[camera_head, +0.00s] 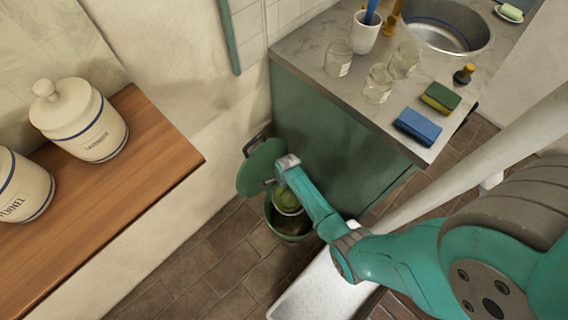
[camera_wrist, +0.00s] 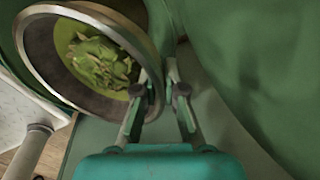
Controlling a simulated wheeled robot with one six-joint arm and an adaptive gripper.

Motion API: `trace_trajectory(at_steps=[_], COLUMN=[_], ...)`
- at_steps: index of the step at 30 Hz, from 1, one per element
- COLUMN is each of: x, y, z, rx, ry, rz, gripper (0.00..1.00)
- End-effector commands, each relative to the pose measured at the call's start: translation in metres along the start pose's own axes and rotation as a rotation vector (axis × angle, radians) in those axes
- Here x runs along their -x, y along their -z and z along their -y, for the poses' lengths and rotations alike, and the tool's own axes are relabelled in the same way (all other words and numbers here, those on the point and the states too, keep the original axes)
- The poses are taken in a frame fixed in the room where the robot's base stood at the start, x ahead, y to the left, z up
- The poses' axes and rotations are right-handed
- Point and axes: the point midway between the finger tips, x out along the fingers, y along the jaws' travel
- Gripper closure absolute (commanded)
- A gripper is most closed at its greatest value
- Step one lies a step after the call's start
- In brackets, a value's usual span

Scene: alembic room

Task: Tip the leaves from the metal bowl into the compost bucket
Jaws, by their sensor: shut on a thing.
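My gripper (camera_head: 286,180) is low beside the green cabinet and is shut on the rim of the metal bowl (camera_head: 276,196). In the wrist view its fingers (camera_wrist: 162,80) meet the bowl's right edge. The metal bowl (camera_wrist: 40,62) has a grey rim and looks tilted there. Green leaves (camera_wrist: 100,62) lie inside it, and they show as a green patch in the head view (camera_head: 287,200). The green compost bucket (camera_head: 290,238) stands on the floor directly under the bowl, its lid (camera_head: 260,168) raised. The bowl and my gripper hide part of the bucket's opening.
The green cabinet (camera_head: 330,140) stands right behind the bucket. Its countertop (camera_head: 310,50) holds glass jars, a white cup, sponges and a sink. A wooden shelf (camera_head: 130,180) with lidded jars is at left. A white object (camera_head: 315,295) lies near the bucket. Brown tiled floor (camera_head: 190,270) is clear at lower left.

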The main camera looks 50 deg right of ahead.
Motion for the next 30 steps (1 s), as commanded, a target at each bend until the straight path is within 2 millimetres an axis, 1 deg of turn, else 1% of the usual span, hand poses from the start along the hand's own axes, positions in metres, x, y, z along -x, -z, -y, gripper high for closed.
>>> trace_trajectory(at_steps=[2, 10, 19, 30], x=[0.008, 0.024, 0.035, 0.039], y=[-0.001, -0.004, -0.007, -0.001], z=[0.003, 0.015, 0.024, 0.007], rx=[-0.005, -0.014, -0.02, -0.022], ry=[0.073, 0.349, 0.547, 0.661], rz=[0.025, 0.121, 0.19, 0.234], gripper=[1.0, 1.0, 1.0, 1.0])
